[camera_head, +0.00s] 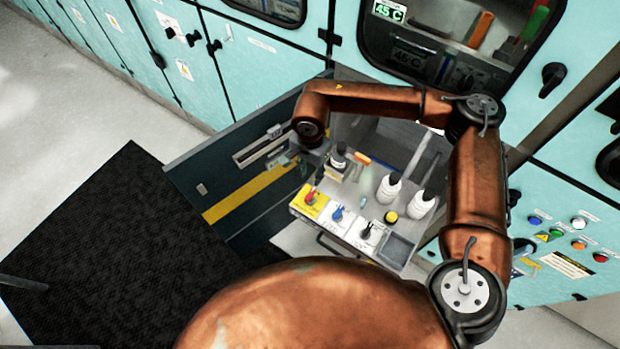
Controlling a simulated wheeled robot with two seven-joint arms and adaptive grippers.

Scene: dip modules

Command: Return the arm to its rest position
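My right arm (463,190) is copper-coloured. It rises at the right, bends at a dark elbow joint and reaches left across the top of an open drawer unit. Its wrist (312,108) points down at the drawer's left side. My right gripper (287,158) is small and dark against the dark drawer front, and its finger opening cannot be made out. No held object shows. My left gripper is not in view.
Teal cabinets (262,62) stand behind. A control panel (568,240) is at right. A black mat (110,240) covers open floor at left.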

